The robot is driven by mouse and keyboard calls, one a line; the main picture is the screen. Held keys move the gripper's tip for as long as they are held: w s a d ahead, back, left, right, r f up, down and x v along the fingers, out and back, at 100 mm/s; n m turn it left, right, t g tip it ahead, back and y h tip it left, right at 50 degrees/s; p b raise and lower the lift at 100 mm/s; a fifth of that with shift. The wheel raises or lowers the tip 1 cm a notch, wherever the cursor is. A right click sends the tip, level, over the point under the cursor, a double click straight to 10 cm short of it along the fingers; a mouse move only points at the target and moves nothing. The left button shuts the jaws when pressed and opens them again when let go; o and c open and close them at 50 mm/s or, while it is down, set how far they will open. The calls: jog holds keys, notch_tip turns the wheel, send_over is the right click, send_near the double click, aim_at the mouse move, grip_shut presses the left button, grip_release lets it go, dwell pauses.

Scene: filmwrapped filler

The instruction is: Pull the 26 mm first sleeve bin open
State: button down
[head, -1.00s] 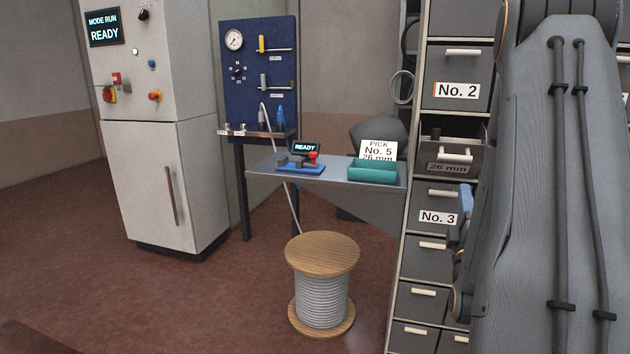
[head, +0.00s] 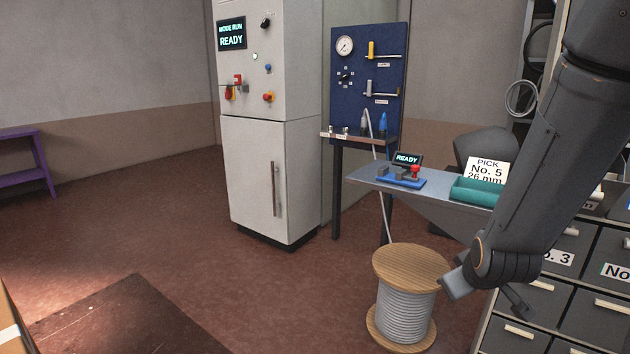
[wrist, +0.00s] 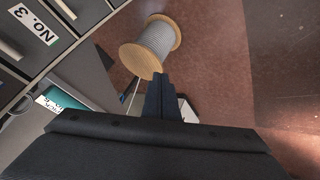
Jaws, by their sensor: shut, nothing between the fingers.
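The grey drawer cabinet (head: 523,298) stands at the right edge of the head view. The bin labelled 26 mm is mostly hidden behind my arm; a pale handle (head: 598,195) above the No. 3 drawer (head: 557,257) may be its handle, and its label cannot be read now. In the wrist view the No. 3 drawer (wrist: 33,25) is at the upper left. My gripper (wrist: 161,85) is shut and empty, its fingers pointing towards the cable spool, apart from the cabinet. In the head view my arm hangs down in front of the drawers.
The wooden cable spool (head: 408,300) stands on the floor left of the cabinet, close to my arm. A bench holds a teal tray (head: 474,192), a PICK No. 5 26 mm card (head: 487,170) and a small blue fixture (head: 400,180). The floor in front is open.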

jog(key=s+a+m+g+y+p, duration=0.1)
jog(key=s+a+g, duration=0.3)
jog(key=s+a, duration=0.4)
jog(key=shift+s+a+r+m+g+y, duration=0.3)
jog(key=shift+s+a+m, duration=0.1)
jog(key=shift+s+m, duration=0.25)
jog(key=c, duration=2.2)
grip_release()
jog(key=s+a+g, duration=0.1)
jog(key=s, duration=0.1)
jog(key=s+a+r+m+g, duration=0.1)
jog(key=s, duration=0.2)
jog(key=s+a+g, duration=0.1)
jog(key=s, duration=0.1)
jog(key=shift+s+a+r+m+p, duration=0.2)
jog(key=shift+a+r+m+p, duration=0.05)
jog(key=shift+a+r+p, duration=0.15)
jog(key=shift+o, duration=1.1)
jog(key=shift+s, duration=0.1)
jog(key=shift+s, duration=0.1)
